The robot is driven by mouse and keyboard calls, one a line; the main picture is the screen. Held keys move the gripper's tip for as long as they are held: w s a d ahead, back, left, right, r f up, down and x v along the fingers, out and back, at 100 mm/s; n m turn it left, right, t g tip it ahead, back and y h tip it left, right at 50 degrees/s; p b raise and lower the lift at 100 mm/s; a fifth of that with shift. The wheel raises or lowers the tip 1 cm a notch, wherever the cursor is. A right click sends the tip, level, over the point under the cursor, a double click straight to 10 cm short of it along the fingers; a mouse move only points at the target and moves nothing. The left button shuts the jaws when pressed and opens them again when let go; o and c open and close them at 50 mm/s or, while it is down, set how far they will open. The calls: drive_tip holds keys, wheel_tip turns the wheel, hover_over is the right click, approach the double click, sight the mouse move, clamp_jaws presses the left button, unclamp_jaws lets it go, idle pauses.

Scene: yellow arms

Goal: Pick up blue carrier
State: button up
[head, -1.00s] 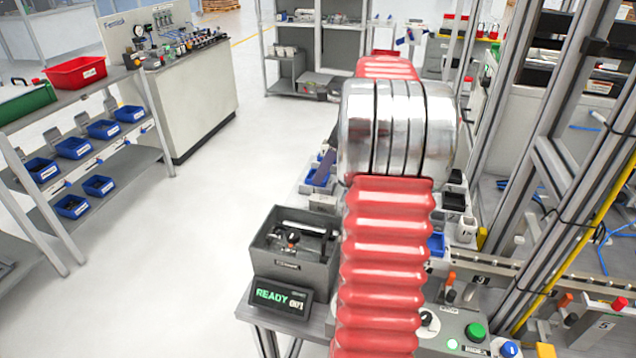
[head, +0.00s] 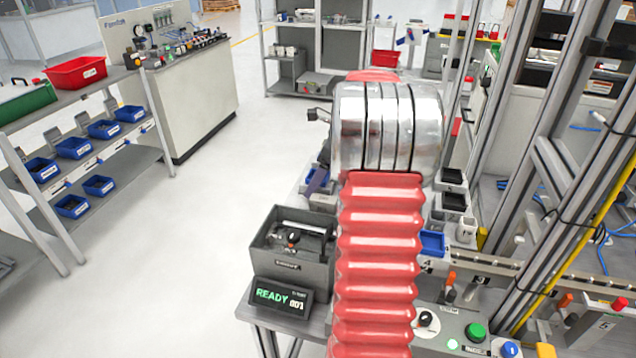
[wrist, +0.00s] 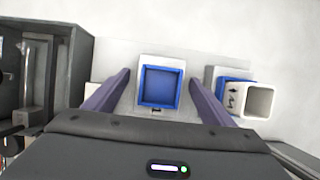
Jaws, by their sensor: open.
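A square blue carrier (wrist: 160,87) with a raised rim sits in a pale holder (wrist: 158,62) marked 1, in the middle of the wrist view. My gripper (wrist: 159,76) is open, with one purple finger to the left of this carrier and one to the right. Gaps show on both sides. I cannot tell how far above the carrier the fingertips are. In the head view my red arm hides most of the work area. Another blue carrier (head: 432,243) shows just right of my arm, near a label 4.
In the wrist view a white square cup (wrist: 258,101) stands at the right, in front of another blue part (wrist: 228,86). A dark grey box (wrist: 68,60) stands at the left. In the head view metal posts and a rail (head: 490,268) flank my arm on the right.

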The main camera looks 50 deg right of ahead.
drive_tip(key=shift+c, duration=0.6)
drive_tip(key=c, duration=1.3)
drive_tip(key=shift+r, duration=0.15)
wheel_tip(320, 180, up, 10)
drive_tip(key=shift+f, duration=0.1)
idle(0.3)
drive_tip(key=s+a, duration=0.4)
drive_tip(key=a, duration=0.2)
drive_tip(key=s+a+n, duration=0.1)
drive_tip(key=s+a, duration=0.4)
drive_tip(key=s+a+n, duration=0.1)
drive_tip(key=s+a, duration=0.4)
drive_tip(key=a, duration=0.1)
drive_tip(key=shift+s+a+r+g+y, duration=0.1)
drive_tip(key=shift+a+r+g+y, duration=0.2)
drive_tip(key=shift+a, duration=0.05)
